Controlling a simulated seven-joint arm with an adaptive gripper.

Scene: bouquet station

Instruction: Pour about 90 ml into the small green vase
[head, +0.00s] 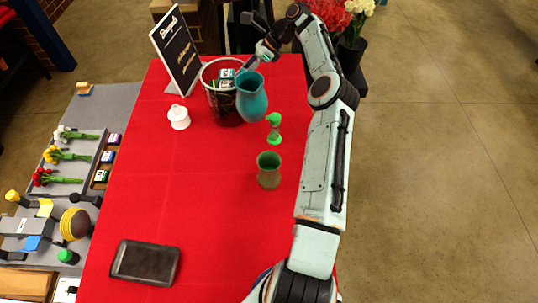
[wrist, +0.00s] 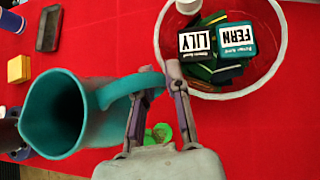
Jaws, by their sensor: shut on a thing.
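The teal pitcher (head: 251,101) is near the far right of the red table, looking roughly upright. It fills the left of the wrist view (wrist: 62,115), its mouth dark, so I cannot tell how much is inside. My gripper (wrist: 160,86) is shut on the pitcher's handle; in the head view the gripper (head: 252,62) is behind the pitcher. I cannot tell if the pitcher's base touches the table. The small green vase (head: 268,169) stands upright nearer the camera, apart from the pitcher, with an open top and brownish lower part.
A bright green hourglass-shaped object (head: 274,129) stands between pitcher and vase. A round bin (head: 222,103) with labelled packets is beside the pitcher. A white lidded jar (head: 179,117), black sign (head: 176,50) and dark tablet-like tray (head: 146,262) are left. The table's front middle is clear.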

